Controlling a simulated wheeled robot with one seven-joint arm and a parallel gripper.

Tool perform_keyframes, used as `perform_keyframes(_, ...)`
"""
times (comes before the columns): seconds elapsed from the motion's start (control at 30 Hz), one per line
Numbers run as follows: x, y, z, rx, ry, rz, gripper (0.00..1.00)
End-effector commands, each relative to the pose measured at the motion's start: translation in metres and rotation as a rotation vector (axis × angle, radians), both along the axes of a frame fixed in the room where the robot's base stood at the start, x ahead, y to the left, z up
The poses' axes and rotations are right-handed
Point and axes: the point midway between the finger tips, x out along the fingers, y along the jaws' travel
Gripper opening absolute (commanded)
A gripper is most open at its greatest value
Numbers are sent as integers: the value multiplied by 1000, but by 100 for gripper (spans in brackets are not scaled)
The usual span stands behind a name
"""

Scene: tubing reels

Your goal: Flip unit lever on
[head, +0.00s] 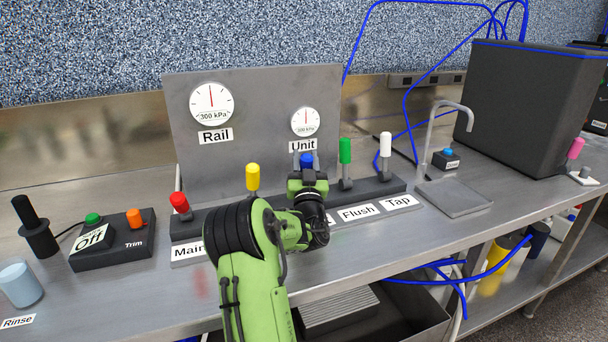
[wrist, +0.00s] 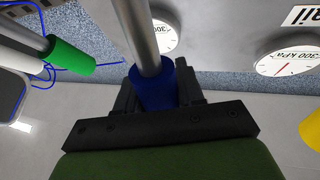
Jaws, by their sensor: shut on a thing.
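The unit lever has a blue handle (head: 306,160) and stands in the lever row below the gauge marked Unit (head: 305,121). In the wrist view the blue handle (wrist: 152,88) sits on a metal rod between the jaws. My gripper (head: 307,176) is shut on this handle. My gripper and arm hide the lever's base and most of its label. The blue handle's exact tilt is hard to tell.
Yellow (head: 253,178) and red (head: 180,204) levers stand left of the blue one. Green (head: 345,152) and white (head: 386,146) levers stand close on the right. A gauge panel (head: 255,90) rises behind. A tap (head: 432,130) is farther right.

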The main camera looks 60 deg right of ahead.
Motion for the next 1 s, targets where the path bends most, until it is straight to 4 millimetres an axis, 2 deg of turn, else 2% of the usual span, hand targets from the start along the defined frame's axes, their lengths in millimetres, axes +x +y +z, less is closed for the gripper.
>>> perform_keyframes(0.6,-2,1,-1,-13,-15,-2,0)
perform_keyframes(0.63,-2,1,-1,-13,-15,-2,40)
perform_keyframes(0.7,-2,1,-1,-14,-14,-1,51)
perform_keyframes(0.77,-2,1,0,-14,-14,-1,58)
perform_keyframes(1.0,-2,2,-1,-13,-15,-1,58)
